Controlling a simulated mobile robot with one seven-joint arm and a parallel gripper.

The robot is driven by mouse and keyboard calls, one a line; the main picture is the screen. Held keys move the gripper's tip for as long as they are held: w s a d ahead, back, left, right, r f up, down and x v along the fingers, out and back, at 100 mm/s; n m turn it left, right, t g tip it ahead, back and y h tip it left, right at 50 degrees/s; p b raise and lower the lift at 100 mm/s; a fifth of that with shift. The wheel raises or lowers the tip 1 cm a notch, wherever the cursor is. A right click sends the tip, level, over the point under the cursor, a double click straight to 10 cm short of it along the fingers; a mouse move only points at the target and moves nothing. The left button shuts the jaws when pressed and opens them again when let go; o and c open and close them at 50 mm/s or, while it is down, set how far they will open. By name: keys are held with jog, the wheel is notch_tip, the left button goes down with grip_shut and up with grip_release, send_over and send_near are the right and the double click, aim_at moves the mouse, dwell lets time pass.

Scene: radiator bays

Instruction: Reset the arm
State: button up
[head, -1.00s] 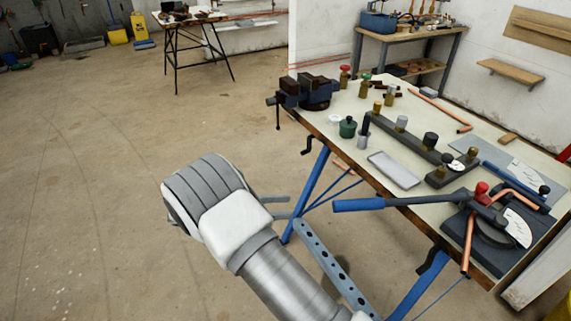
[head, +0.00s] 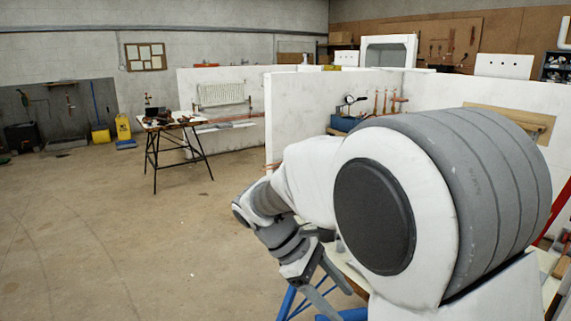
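My arm (head: 390,210) fills the right half of the head view, with a large white and grey joint close to the camera. The arm bends down to a smaller grey wrist left of centre. My gripper (head: 338,302) hangs below that wrist and points down and to the right. Its two grey fingers look apart, with nothing visible between them. The workbench (head: 548,285) is mostly hidden behind my arm; only a strip at the right edge and its blue legs show.
A small table (head: 168,123) with dark items stands at the back left. White partition walls (head: 290,110) enclose the bays. A yellow bucket (head: 101,136) and yellow sign (head: 123,127) are by the far left wall. The concrete floor (head: 110,230) at left is clear.

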jog(key=s+d+r+m+t+y+p, duration=0.1)
jog(key=s+d+r+m+t+y, duration=0.1)
jog(key=s+m, duration=0.4)
jog(key=s+d+r+m+t+y+p, duration=0.1)
jog(key=s+d+r+m+t+y, duration=0.1)
jog(key=s+r+m+t+y, duration=0.3)
jog(key=s+r+m, duration=0.1)
jog(key=s, duration=0.2)
jog(key=shift+d+r+y, duration=0.3)
jog(key=shift+d+y, duration=0.1)
jog(key=shift+d, duration=0.15)
dwell(0.4)
